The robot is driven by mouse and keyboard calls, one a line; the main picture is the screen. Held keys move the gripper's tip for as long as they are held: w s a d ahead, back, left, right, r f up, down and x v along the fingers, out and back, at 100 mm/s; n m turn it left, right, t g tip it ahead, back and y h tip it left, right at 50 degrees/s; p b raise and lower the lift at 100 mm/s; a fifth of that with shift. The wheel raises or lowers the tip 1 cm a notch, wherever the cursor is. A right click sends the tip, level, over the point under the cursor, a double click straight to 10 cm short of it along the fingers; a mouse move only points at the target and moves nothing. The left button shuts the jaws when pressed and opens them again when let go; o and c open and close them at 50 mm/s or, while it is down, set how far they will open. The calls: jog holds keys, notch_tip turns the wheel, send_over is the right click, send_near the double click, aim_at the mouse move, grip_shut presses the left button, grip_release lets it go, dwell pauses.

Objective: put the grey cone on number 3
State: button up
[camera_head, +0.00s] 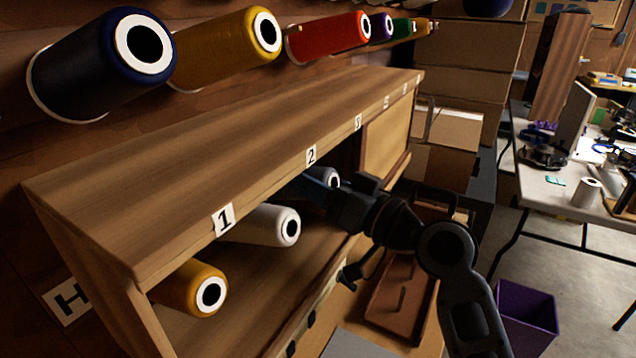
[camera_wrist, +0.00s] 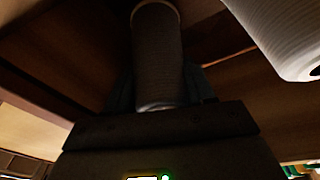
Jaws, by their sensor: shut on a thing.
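The grey cone (camera_wrist: 158,55) stands between the two fingers of my gripper (camera_wrist: 160,88) in the wrist view, and the fingers are shut on it. In the head view my gripper (camera_head: 325,192) reaches under the shelf top, just below the label 2 (camera_head: 311,156). The pale front end of a cone (camera_head: 327,176), apparently the grey one, shows beside it, partly hidden by my gripper. The label 3 (camera_head: 357,122) is farther right along the shelf's front edge. Whether the cone's far end is on a peg cannot be told.
A white cone (camera_head: 270,226) sits below the label 1 (camera_head: 224,219); a white cone also shows close by in the wrist view (camera_wrist: 282,35). A yellow cone (camera_head: 192,287) is lower left. The wooden shelf top (camera_head: 200,150) is overhead. A wooden panel (camera_head: 387,140) stands right of label 3.

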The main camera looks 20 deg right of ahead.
jog(key=shift+f+b, duration=0.35)
jog(key=shift+b, duration=0.1)
dwell(0.4)
jog(key=o, duration=1.3)
jog(key=shift+d, duration=0.1)
